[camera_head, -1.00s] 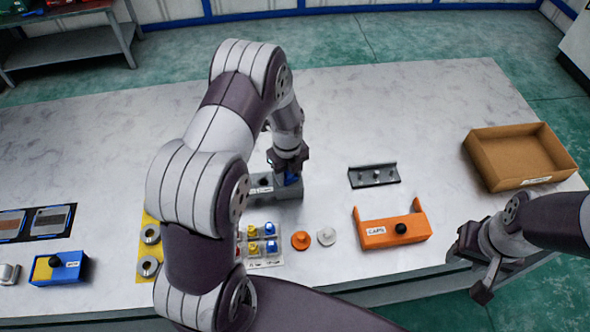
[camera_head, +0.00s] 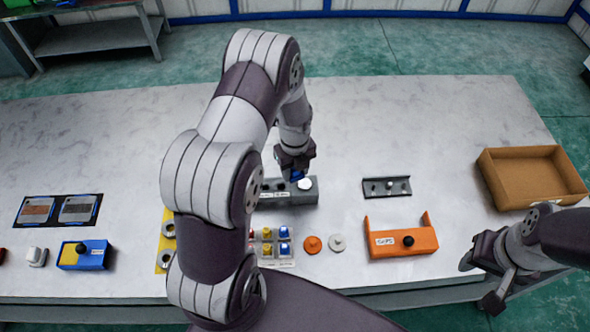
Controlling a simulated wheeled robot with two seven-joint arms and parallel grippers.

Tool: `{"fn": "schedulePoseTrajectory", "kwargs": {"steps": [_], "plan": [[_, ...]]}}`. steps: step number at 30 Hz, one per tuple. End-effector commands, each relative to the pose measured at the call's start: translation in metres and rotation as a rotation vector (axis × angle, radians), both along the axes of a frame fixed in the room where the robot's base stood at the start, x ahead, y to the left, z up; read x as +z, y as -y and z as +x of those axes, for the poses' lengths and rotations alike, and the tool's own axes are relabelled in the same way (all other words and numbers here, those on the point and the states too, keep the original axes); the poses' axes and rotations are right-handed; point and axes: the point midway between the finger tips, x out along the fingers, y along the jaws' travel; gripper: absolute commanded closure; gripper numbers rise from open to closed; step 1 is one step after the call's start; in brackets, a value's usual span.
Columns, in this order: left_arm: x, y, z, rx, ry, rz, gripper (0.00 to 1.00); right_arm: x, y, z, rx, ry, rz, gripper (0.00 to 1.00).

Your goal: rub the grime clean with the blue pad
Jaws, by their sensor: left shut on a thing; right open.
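My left gripper (camera_head: 295,163) points down over the right part of a grey block (camera_head: 272,199). It is shut on a small blue piece (camera_head: 297,175), mostly hidden by the fingers; I cannot tell whether this is the blue pad. A white round top (camera_head: 304,184) shows on the block beside the blue piece. Two framed plates lie at the far left, one with a brown patch (camera_head: 37,210) and one with a dark grey patch (camera_head: 77,208); these patches may be the grime. My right gripper (camera_head: 478,283) is open and empty at the table's front right edge.
A blue-and-yellow box (camera_head: 85,257) stands front left. The table's back is clear.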

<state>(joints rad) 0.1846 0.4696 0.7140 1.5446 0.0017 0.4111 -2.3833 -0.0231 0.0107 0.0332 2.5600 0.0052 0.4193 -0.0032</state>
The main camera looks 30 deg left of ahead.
Motion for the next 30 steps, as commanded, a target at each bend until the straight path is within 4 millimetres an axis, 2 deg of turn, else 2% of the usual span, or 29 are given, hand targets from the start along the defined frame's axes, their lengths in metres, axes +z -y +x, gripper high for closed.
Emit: {"fn": "schedulePoseTrajectory", "kwargs": {"steps": [1,11,19,30], "plan": [[0.009,0.0,0.0,0.0,0.0,0.0,0.78,0.009,0.0,0.0,0.0,0.0,0.0,0.57],[0.01,0.0,0.0,0.0,0.0,0.0,0.78,0.008,0.0,0.0,0.0,0.0,0.0,0.57],[0.039,0.0,0.0,0.0,0.0,0.0,0.78,0.034,0.0,0.0,0.0,0.0,0.0,0.57],[0.037,0.0,0.0,0.0,0.0,0.0,0.78,0.032,0.0,0.0,0.0,0.0,0.0,0.57]]}}
